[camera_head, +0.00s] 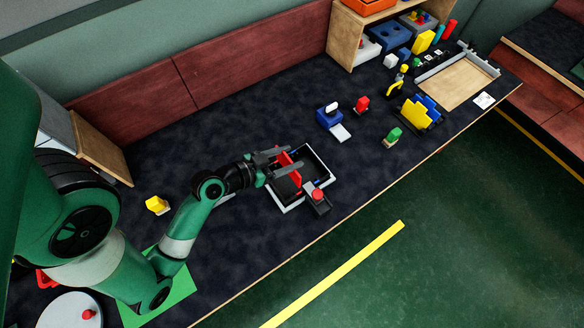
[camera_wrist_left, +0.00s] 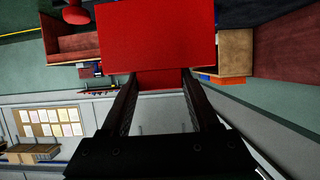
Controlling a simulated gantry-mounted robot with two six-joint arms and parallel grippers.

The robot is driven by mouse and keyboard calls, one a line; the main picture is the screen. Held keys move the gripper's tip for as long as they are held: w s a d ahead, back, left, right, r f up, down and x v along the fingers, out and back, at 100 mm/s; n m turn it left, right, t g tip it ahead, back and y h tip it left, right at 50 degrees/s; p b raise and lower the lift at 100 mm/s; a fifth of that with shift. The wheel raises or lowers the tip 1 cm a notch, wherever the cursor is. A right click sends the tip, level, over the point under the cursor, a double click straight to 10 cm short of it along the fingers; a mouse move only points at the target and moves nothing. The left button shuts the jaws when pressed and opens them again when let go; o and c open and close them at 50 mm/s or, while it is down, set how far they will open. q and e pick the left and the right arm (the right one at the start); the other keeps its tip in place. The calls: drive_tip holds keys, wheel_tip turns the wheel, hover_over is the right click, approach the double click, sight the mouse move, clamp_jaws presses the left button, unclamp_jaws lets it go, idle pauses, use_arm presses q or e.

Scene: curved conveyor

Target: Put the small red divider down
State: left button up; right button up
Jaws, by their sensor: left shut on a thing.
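The small red divider (camera_head: 287,171) is a flat red panel, held above or in a black tray with a light rim (camera_head: 292,208) on the dark table. I cannot tell whether it touches the tray. My left gripper (camera_head: 283,160) is shut on the divider, its dark fingers on either side. In the left wrist view the red panel (camera_wrist_left: 155,38) fills the top centre beyond the fingers (camera_wrist_left: 160,85). My right gripper is not in view.
A dark piece with a red top (camera_head: 318,196) sits at the tray's right edge. A yellow block (camera_head: 157,204) lies to the left. The table between is clear.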

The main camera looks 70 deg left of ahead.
use_arm(q)
drive_tip(key=shift+a+f, duration=0.2)
drive_tip(key=shift+f, duration=0.1)
wheel_tip(320, 180, down, 7)
drive_tip(key=b, duration=0.4)
drive_tip(key=shift+s+f, duration=0.1)
drive_tip(key=shift+f, duration=0.1)
drive_tip(key=shift+f, duration=0.15)
drive_tip(key=o, duration=1.4)
drive_tip(key=shift+c, duration=0.2)
